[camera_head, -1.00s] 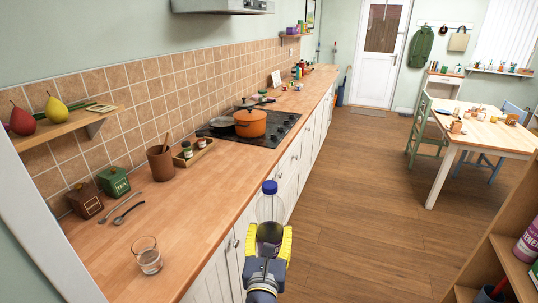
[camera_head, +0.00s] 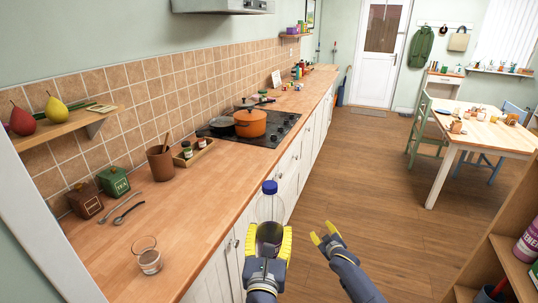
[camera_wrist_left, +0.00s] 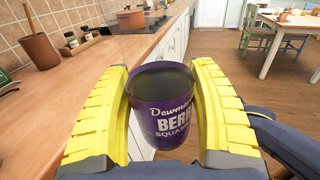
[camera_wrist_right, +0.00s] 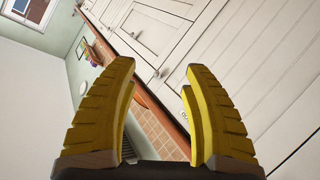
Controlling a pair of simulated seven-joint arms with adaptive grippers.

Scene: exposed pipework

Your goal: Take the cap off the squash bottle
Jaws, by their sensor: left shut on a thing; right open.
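The squash bottle (camera_head: 270,208) has a clear upper part and a blue cap (camera_head: 270,187), which sits on its top. My left gripper (camera_head: 268,231) is shut around the bottle's lower body and holds it upright in front of the counter edge. In the left wrist view, the bottle's purple label (camera_wrist_left: 173,115) shows between the yellow fingers; the cap cannot be made out there. My right gripper (camera_head: 323,232) is open and empty, to the right of the bottle and lower in the picture than the cap. Its spread fingers also show in the right wrist view (camera_wrist_right: 160,68).
The wooden counter (camera_head: 190,215) runs along the left, with a glass (camera_head: 147,255) near its front edge. White cabinet doors (camera_wrist_right: 190,30) fill much of the right wrist view. A shelf unit (camera_head: 505,245) stands at the right. The floor between is clear.

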